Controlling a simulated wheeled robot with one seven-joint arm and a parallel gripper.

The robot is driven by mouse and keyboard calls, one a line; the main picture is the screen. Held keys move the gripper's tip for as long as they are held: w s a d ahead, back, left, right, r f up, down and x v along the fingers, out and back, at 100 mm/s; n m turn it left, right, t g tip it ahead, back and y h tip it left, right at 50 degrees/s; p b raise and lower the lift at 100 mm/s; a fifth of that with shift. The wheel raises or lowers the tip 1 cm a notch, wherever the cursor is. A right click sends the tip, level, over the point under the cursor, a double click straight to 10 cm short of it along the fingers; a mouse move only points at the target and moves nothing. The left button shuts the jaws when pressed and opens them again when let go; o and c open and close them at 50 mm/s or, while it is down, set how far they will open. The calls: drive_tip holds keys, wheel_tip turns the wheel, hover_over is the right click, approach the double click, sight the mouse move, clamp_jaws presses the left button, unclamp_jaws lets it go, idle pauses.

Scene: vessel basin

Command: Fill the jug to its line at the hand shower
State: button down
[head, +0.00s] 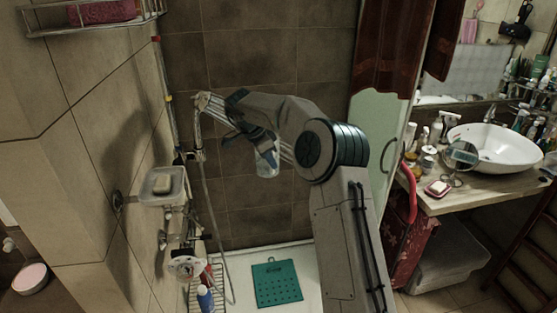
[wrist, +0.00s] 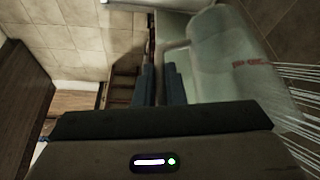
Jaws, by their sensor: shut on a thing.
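The jug (head: 266,160) is clear, with a red mark on its side in the wrist view (wrist: 220,70). My gripper (head: 247,132) is shut on the jug's handle; its dark fingers show beside the handle in the wrist view (wrist: 162,82). The jug hangs in the air above the shower tray. The hand shower (head: 204,101) is on the wall rail, to the left of the jug. Thin white water streams (wrist: 297,112) run by the jug in the wrist view. I cannot tell whether they enter it, nor its water level.
A soap dish (head: 160,186) and a shower mixer (head: 180,238) are on the left wall. A green mat (head: 276,284) lies in the shower tray, with bottles (head: 205,299) at its left. A glass panel (head: 375,135) and washbasin (head: 495,147) are at right.

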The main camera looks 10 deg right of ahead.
drive_tip(key=w, duration=0.1)
drive_tip(key=w+a, duration=0.1)
drive_tip(key=w, duration=0.1)
drive_tip(key=w+a, duration=0.1)
drive_tip(key=w, duration=0.1)
drive_tip(key=shift+w+f, duration=0.1)
drive_tip(key=shift+w, duration=0.1)
drive_tip(key=shift+w+a+f, duration=0.2)
drive_tip(key=shift+w+a, duration=0.15)
drive_tip(key=shift+s+d, duration=0.1)
drive_tip(key=shift+s+d+b, duration=0.3)
drive_tip(key=shift+b, duration=0.65)
drive_tip(key=s+d+r+b, duration=0.1)
drive_tip(key=s+d+b, duration=0.3)
drive_tip(key=s, duration=0.6)
drive_tip(key=shift+b, duration=0.75)
